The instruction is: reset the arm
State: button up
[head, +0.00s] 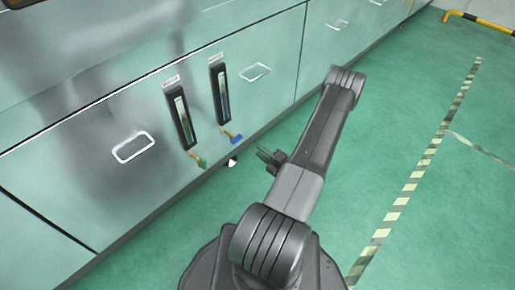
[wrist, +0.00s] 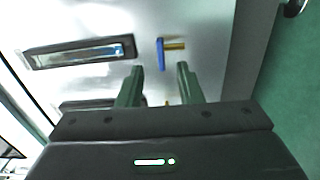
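My gripper (head: 267,157) is held out from my arm toward the cabinet front, above the floor in the head view. In the wrist view its two dark green-grey fingers (wrist: 158,84) stand apart with nothing between them. The blue-handled valve (wrist: 161,54) shows ahead of the fingertips, apart from them. In the head view the same blue handle (head: 235,139) sits below the right gauge, to the left of my gripper. My arm is bent, with its upper end tilted up to the right.
The metal cabinet (head: 100,120) has two sight gauges (head: 180,117) (head: 220,94), a green-handled valve (head: 200,162) and recessed pulls (head: 133,147). Open green floor (head: 450,210) with a striped line (head: 411,188) lies to the right. A yellow-black barrier (head: 480,20) stands far right.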

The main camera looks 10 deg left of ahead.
aim_at(242, 138)
dwell(0.3)
jog(key=b+x, duration=0.3)
jog(key=x, duration=1.1)
jog(key=shift+b, duration=0.3)
jog(key=shift+d, duration=0.1)
